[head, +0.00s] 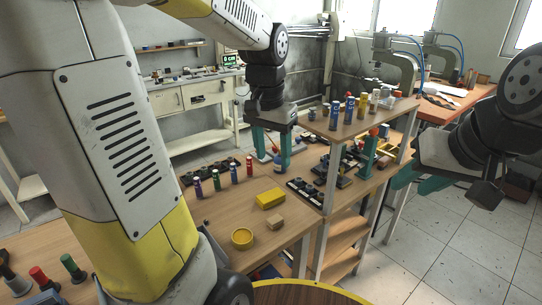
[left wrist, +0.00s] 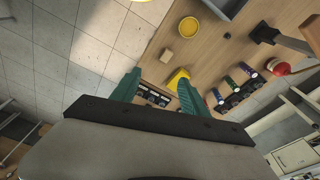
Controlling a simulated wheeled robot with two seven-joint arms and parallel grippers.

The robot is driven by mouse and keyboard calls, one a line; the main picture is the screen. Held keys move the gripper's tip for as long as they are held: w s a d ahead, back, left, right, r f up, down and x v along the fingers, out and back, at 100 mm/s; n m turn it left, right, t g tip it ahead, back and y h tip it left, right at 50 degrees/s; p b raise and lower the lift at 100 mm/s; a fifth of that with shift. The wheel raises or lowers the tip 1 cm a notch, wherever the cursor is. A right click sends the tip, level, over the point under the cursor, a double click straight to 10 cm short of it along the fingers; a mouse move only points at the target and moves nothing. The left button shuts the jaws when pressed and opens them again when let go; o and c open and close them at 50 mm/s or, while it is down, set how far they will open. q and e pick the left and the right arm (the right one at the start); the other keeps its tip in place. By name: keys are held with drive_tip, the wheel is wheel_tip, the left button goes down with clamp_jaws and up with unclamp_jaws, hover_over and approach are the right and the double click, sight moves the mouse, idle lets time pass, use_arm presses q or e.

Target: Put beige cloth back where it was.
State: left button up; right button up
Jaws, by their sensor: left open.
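A small beige, block-shaped piece (head: 275,222) lies on the wooden bench top near its front edge. It is the only beige thing I make out there, and I cannot tell whether it is folded cloth. It also shows in the left wrist view (left wrist: 167,57). My left gripper (head: 271,168) is open and empty, its teal fingers pointing down above the bench, behind the beige piece. In the left wrist view its fingers (left wrist: 157,92) stand apart. My right gripper (head: 418,182) is at the right, away from the beige piece; its jaw gap is not clear.
A yellow block (head: 270,198) and a yellow ring-shaped dish (head: 242,238) lie close to the beige piece. Several coloured cylinders (head: 234,173) stand behind, with a dark rack (head: 304,192) to the right. A raised shelf (head: 345,128) carries more cylinders. Bare wood lies left of the dish.

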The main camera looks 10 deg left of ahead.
use_arm(q)
drive_tip(key=s+r+n+t+h, duration=0.1)
drive_tip(key=s+r+n+t, duration=0.2)
drive_tip(key=s, duration=0.8)
drive_tip(key=shift+a+r+t+h, duration=0.2)
drive_tip(key=shift+r+t+h, duration=0.25)
drive_tip(key=shift+t, duration=0.35)
